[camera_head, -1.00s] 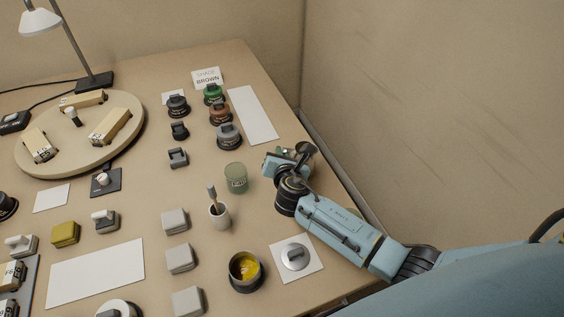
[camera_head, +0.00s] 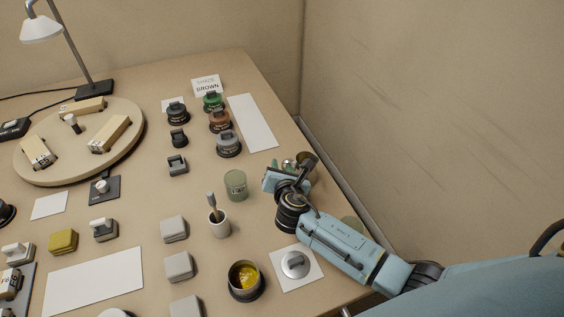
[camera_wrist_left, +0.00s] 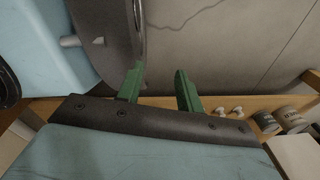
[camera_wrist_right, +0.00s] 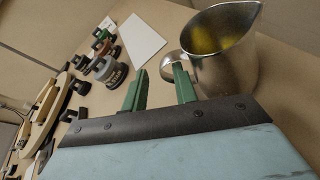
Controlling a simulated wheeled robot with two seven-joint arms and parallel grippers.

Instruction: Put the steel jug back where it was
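The steel jug (camera_wrist_right: 222,55) stands upright at the right of the right wrist view, with yellow inside. In the head view it is mostly hidden behind my right gripper (camera_head: 283,170), with a bit of metal (camera_head: 306,161) showing. In the right wrist view the gripper's green fingers (camera_wrist_right: 160,80) are apart, with the jug just right of the right finger. A rounded metal piece (camera_wrist_right: 171,63) shows beyond the fingers; I cannot tell whether it belongs to the jug. My left gripper (camera_wrist_left: 159,80) is open and empty, off the bench in its wrist view.
A green-grey jar (camera_head: 235,184), a cup with a brush (camera_head: 219,224) and a yellow paint tin (camera_head: 245,282) stand left of my right arm. A white card with a metal lid (camera_head: 295,264) lies in front. A blank white sheet (camera_head: 252,122) lies behind.

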